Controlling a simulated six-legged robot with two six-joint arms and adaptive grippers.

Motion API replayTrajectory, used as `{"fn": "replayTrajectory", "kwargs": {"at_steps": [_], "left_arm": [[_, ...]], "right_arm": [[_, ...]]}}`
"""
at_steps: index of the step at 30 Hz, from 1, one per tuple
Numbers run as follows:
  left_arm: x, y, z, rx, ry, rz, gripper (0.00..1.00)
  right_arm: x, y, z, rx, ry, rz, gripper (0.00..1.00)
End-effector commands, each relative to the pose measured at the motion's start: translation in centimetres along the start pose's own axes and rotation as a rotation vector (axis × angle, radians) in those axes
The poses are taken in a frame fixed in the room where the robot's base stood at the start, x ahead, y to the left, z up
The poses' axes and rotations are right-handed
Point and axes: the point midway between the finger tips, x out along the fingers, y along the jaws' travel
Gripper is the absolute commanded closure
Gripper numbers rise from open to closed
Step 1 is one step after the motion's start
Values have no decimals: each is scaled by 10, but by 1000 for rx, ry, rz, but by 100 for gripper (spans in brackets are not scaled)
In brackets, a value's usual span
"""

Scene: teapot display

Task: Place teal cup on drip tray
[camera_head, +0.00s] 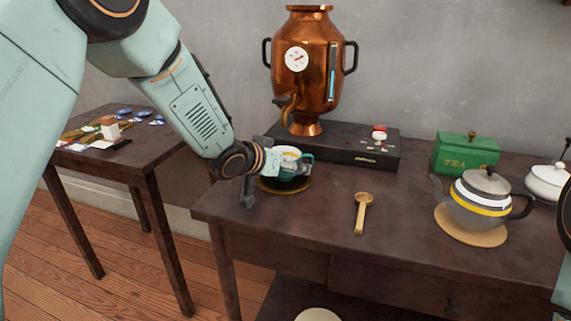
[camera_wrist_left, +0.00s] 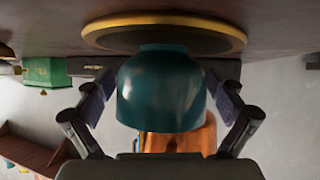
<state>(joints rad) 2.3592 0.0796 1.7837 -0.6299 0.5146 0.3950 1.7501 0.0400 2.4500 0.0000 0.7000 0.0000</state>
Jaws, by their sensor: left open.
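The teal cup (camera_wrist_left: 160,92) sits between the two open fingers of my left gripper (camera_wrist_left: 158,84) in the left wrist view, which shows the scene upside down. The fingers flank the cup, with its base toward the drip tray. The round dark drip tray has a gold rim (camera_wrist_left: 165,20). In the head view the cup (camera_head: 305,163) is upright over the tray (camera_head: 284,190), apparently resting on it, though the exact contact is hard to see. My left gripper (camera_head: 268,168) is beside the cup and partly hides it. My right gripper is not in view.
A copper samovar (camera_head: 307,70) on a black base (camera_head: 345,148) stands behind the tray. A wooden spoon (camera_head: 362,212), a green tea box (camera_head: 466,154) and a grey teapot (camera_head: 480,205) are to the right.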

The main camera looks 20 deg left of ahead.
Motion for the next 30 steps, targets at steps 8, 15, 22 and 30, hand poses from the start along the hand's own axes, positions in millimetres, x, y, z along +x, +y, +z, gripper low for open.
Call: {"fn": "replayTrajectory", "kwargs": {"at_steps": [8, 15, 22, 30], "left_arm": [[0, 0, 0, 0, 0, 0, 3], [-20, 0, -7, -3, 1, -1, 3], [-68, 0, -8, -5, 2, 0, 3], [-111, 0, -7, -4, 2, -1, 3]], "right_arm": [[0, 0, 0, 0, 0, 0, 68], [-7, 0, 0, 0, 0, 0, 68], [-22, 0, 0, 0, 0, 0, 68], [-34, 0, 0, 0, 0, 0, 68]]}}
